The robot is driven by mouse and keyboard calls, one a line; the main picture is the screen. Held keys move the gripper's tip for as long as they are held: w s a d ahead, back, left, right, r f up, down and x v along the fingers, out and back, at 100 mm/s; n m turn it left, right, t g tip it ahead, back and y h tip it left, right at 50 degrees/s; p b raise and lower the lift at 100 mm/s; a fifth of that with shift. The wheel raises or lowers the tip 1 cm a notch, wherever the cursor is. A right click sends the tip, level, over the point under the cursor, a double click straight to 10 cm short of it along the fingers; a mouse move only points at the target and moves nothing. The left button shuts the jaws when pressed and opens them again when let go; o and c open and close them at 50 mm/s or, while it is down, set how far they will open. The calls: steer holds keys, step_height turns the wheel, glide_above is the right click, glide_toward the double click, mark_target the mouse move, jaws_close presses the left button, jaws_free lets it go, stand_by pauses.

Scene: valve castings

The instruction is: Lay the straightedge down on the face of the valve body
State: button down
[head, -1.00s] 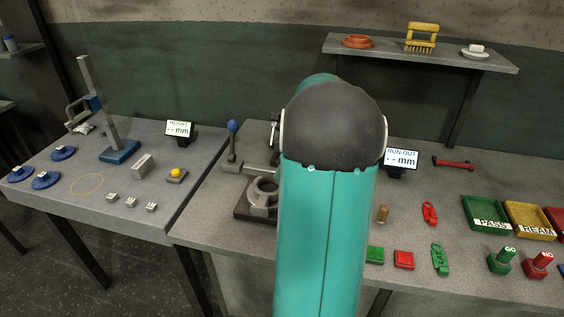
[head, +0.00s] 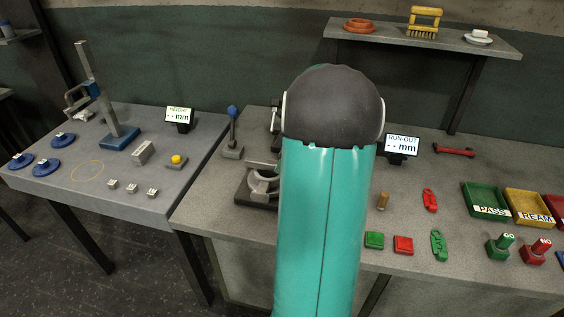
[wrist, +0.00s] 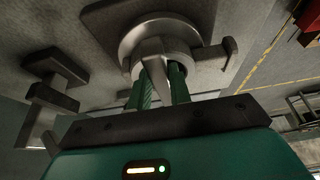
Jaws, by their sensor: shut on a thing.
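The valve body (wrist: 126,40) is a round grey casting with a raised ring and a side stub, on a dark base plate. In the head view the valve body (head: 263,187) shows partly beside my arm, which hides the rest. My gripper (wrist: 163,80) has green fingers close together at the casting's near side, shut on a grey piece. This piece, the straightedge (wrist: 153,58), looks foreshortened and points over the ring. In the head view a grey bar over the casting may be its end. I cannot tell whether it touches the face.
A dark I-shaped block (wrist: 55,80) stands left in the wrist view. A blue-knobbed lever (head: 232,130) stands behind the casting. The RUN-OUT display (head: 402,146), a wooden peg (head: 382,201) and red and green pieces lie right of my arm. A height gauge (head: 118,135) stands on the left table.

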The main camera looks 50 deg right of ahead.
steer(key=shift+f, duration=0.1)
steer(key=c, duration=1.2)
jaws_free()
steer(key=v, duration=1.3)
steer(key=shift+r, duration=0.35)
steer(key=shift+s, duration=0.1)
